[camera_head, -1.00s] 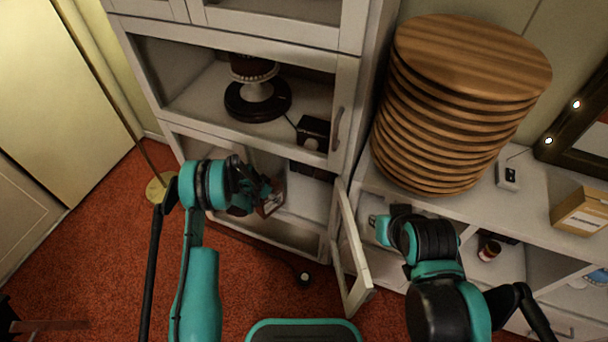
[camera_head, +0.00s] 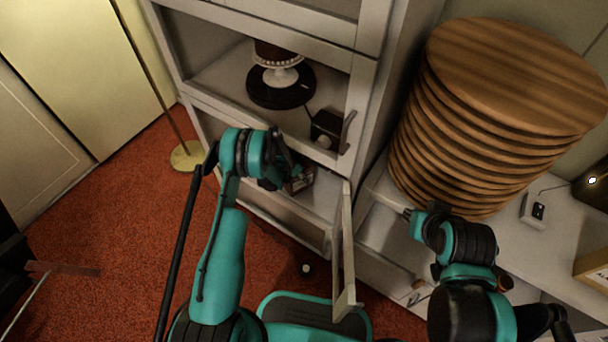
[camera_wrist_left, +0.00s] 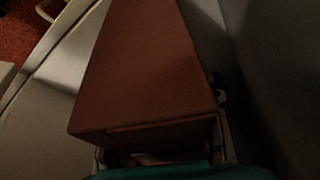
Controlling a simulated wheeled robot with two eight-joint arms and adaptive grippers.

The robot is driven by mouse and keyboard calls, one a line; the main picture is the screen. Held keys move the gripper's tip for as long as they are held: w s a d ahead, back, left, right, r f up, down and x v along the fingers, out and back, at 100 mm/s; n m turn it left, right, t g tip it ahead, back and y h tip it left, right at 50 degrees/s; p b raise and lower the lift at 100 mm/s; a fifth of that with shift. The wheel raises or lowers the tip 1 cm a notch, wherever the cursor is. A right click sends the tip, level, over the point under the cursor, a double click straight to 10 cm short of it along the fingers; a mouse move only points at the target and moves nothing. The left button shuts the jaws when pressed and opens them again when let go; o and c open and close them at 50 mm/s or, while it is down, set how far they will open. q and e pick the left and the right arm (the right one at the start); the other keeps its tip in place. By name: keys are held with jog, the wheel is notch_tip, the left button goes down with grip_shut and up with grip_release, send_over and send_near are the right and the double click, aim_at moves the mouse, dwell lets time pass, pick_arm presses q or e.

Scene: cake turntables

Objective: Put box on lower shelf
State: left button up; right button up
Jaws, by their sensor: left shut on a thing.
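A brown-red box (camera_wrist_left: 145,70) fills the middle of the left wrist view. In the head view only a small part of the box (camera_head: 300,180) shows beyond my left gripper (camera_head: 284,177). That gripper is shut on the box at the opening of the cabinet's lower shelf (camera_head: 323,197). I cannot tell whether the box touches the shelf. My right gripper (camera_head: 410,215) is by the counter, right of the open cabinet door; its fingers are too small to judge.
The open cabinet door (camera_head: 345,255) juts out between my arms. The shelf above holds a cake stand on a dark turntable (camera_head: 280,92) and a black box (camera_head: 326,128). A stack of round wooden boards (camera_head: 490,110) stands on the right counter (camera_head: 525,245).

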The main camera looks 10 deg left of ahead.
pick_arm(q)
jog(key=shift+d+f, duration=0.1)
jog(key=shift+f, duration=0.05)
jog(key=o, duration=1.2)
jog(key=shift+r, duration=0.3)
jog(key=shift+s+a+r+p, duration=0.55)
jog(key=shift+a+p, duration=0.1)
jog(key=shift+p, duration=0.1)
jog(key=s+a+b, duration=0.1)
jog(key=s+a, duration=0.6)
jog(key=shift+s+a+f, duration=0.15)
jog(key=shift+s+a, duration=0.1)
jog(key=shift+s, duration=0.1)
